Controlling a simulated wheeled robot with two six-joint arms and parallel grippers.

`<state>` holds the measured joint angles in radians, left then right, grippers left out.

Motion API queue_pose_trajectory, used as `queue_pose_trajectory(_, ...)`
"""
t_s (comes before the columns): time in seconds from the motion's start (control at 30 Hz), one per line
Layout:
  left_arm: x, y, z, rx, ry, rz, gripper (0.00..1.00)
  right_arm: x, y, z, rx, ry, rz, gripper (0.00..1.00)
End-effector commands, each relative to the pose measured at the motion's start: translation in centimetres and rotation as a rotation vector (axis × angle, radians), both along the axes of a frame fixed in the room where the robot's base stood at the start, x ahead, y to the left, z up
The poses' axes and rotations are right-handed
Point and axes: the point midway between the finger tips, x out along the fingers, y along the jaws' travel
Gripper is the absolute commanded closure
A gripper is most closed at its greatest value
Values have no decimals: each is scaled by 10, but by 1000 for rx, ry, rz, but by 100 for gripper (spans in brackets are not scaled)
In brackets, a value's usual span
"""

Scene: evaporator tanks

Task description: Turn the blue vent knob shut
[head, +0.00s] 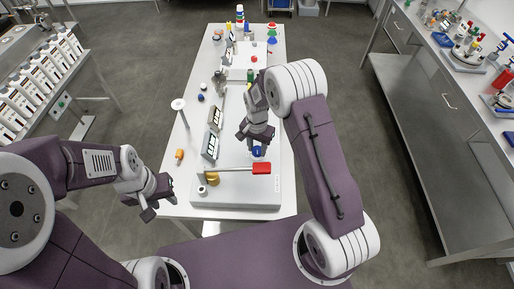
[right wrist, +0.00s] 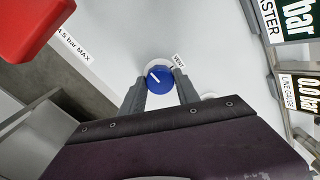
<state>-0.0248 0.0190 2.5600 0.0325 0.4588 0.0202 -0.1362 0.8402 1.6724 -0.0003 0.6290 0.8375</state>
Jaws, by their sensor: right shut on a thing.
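The blue vent knob (right wrist: 160,79) sits on a white panel beside a "VENT" label, with a white pointer line on its face. It also shows in the head view (head: 257,151), just below my right gripper. My right gripper (right wrist: 161,86) is shut on the knob, with one finger on each side of it in the right wrist view. My left gripper (head: 158,198) hangs at the table's front left, away from the panel, with its fingers apart and nothing between them.
A red-handled lever (head: 261,168) lies across the front of the white box (head: 240,195), close to the knob. Digital gauges (head: 210,146) stand left of the knob. An orange item (head: 179,155) and a white round-topped stand (head: 178,105) are at the table's left edge.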

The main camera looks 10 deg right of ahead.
Motion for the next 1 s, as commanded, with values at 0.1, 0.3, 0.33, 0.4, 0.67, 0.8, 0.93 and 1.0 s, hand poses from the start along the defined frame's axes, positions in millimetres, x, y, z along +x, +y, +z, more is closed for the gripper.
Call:
queue_pose_trajectory(0.1,0,0,-1,0,0,0,64,-1,0,-1,0,3,108,100)
queue_pose_trajectory(0.3,0,0,-2,0,0,0,64,-1,-1,-1,0,3,298,100)
queue_pose_trajectory(0.33,0,0,-2,0,0,0,64,-1,-1,-1,0,3,326,100)
queue_pose_trajectory(0.4,0,0,-2,0,0,0,64,-1,-1,-1,0,3,392,100)
queue_pose_trajectory(0.67,0,0,-2,0,0,0,64,-1,-1,-1,0,3,639,100)
queue_pose_trajectory(0.8,0,0,-3,0,0,0,64,-1,0,-1,0,3,772,100)
queue_pose_trajectory(0.93,0,0,-3,0,0,0,64,-1,0,-1,0,3,895,100)
queue_pose_trajectory(1.0,0,0,-3,0,0,0,64,-1,-1,0,0,3,962,100)
